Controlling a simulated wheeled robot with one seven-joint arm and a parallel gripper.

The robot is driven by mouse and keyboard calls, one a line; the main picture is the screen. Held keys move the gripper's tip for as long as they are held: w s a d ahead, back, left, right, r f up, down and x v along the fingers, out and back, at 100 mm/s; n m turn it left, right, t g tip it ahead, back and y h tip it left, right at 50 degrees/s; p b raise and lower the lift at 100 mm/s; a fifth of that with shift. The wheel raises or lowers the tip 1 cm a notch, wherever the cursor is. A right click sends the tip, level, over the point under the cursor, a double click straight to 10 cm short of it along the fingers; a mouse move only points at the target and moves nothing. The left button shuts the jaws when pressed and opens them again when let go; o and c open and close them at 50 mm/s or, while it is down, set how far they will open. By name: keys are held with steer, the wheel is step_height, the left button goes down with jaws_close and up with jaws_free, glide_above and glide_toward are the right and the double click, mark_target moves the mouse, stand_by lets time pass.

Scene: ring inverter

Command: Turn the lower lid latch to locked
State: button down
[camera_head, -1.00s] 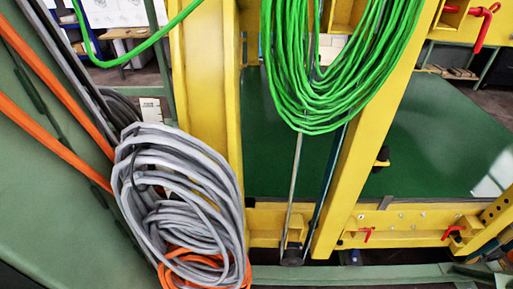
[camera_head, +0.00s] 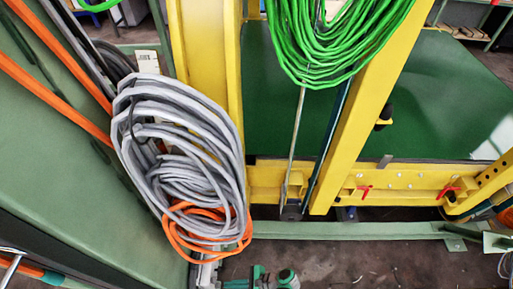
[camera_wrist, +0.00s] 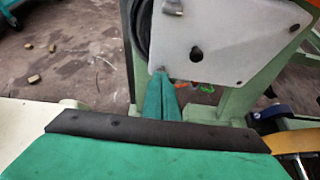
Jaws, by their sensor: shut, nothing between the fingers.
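My gripper (camera_wrist: 162,84) shows in the wrist view as narrow teal fingers, closed together and empty. Their tips are at the lower edge of a pale grey plate (camera_wrist: 232,42); I cannot tell whether they touch it. The plate has a dark keyhole-shaped mark and a small round one. I cannot make out with certainty which part is the lower lid latch. In the head view, small red handles, one on the left (camera_head: 365,191) and one on the right (camera_head: 448,191), sit on the low yellow beam (camera_head: 405,180).
A grey cable coil (camera_head: 180,130) and an orange one (camera_head: 180,235) hang at the left. Green cable (camera_head: 335,45) hangs on the yellow frame (camera_head: 365,90). A green rail (camera_head: 350,230) runs low across the front. Bare floor (camera_head: 360,265) shows before it.

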mark_target(218, 285)
steer(key=shift+s+d, duration=0.15)
steer(key=shift+d, duration=1.3)
steer(key=a, duration=0.6)
steer(key=shift+w+r, duration=0.2)
steer(key=shift+w, duration=0.1)
steer(key=shift+w+f, duration=0.15)
steer(key=shift+f, duration=0.1)
stand_by(0.3)
steer(key=shift+d+f, duration=0.1)
steer(key=shift+f, duration=0.1)
